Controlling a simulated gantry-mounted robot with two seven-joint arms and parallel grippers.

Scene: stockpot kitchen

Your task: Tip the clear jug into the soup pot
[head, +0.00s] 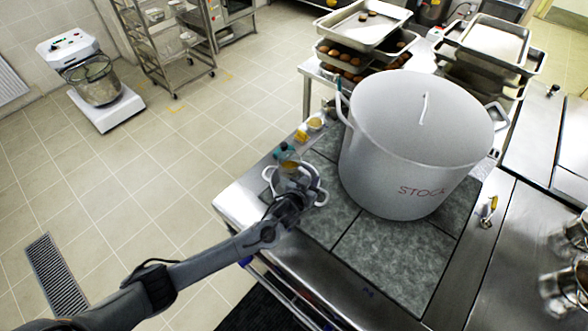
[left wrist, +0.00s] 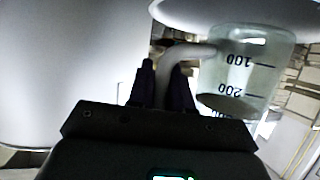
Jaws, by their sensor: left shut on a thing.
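The soup pot (head: 400,160) is a large pale grey stockpot marked STOCK. It stands upright and open on the dark tiled cooktop, and its side fills the left of the left wrist view (left wrist: 70,70). The clear jug (left wrist: 245,65) has 100 and 200 marks, and its handle (left wrist: 180,52) lies between my left fingers. In the head view the jug is small and partly hidden behind my left gripper (head: 300,192), which is shut on the handle. The gripper and jug are left of the pot, apart from it. My right gripper is in neither view.
A white two-handled dish (head: 320,198) shows around the jug and gripper. Small bottles and a yellow item (head: 300,136) stand behind. Trays of round brown food (head: 350,62) are stacked beyond the pot. The pot's handle (head: 342,105) sticks out on the left.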

